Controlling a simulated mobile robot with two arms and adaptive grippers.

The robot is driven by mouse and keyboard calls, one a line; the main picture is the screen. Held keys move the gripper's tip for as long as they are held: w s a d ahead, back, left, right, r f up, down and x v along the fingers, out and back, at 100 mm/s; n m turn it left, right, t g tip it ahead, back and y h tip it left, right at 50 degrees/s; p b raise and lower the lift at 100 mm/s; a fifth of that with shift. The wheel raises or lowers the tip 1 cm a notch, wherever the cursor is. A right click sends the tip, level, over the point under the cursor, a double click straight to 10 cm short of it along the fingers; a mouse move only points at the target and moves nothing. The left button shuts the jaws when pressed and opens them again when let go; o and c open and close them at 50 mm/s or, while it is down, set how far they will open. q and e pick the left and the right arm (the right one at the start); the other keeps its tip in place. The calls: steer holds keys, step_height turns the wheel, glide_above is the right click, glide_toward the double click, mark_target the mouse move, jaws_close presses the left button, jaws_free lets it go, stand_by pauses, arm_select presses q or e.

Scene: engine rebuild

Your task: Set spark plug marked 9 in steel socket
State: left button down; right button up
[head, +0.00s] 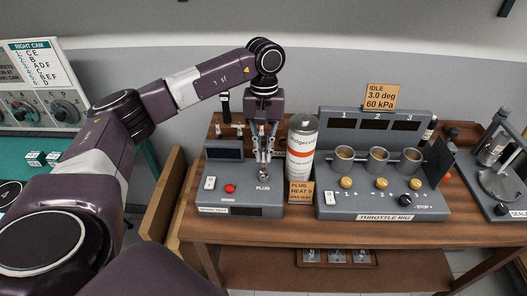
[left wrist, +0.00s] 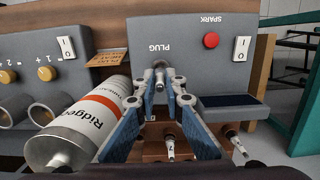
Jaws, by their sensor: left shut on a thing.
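My left gripper (head: 264,160) points down over the grey plug tester (head: 240,200), just above the word PLUG. It is shut on a small spark plug, which also shows between the fingertips (left wrist: 164,88) in the left wrist view, where the plug (left wrist: 160,74) is at the steel socket. The fingers hide much of the plug and socket, so I cannot tell how deep the plug sits. Its number cannot be read. A card (head: 300,192) reading PLUG HEAT 9 stands right of the tester. My right gripper is not in view.
A wooden rack with other plugs (left wrist: 170,147) stands behind the tester. A white can with an orange band (head: 302,150) stands close right of the gripper. The throttle rig (head: 385,205) is further right. The tester has a red button (head: 230,188) and a switch (head: 210,183).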

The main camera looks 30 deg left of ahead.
arm_select(q)
steer(key=shift+f+b, duration=1.25)
steer(key=shift+b, duration=0.3)
stand_by(1.9)
steer(key=c, duration=1.9)
jaws_free()
steer(key=shift+c, duration=0.2)
steer(key=shift+r+p, duration=2.2)
steer(key=shift+r, duration=1.6)
steer(key=shift+f, duration=0.1)
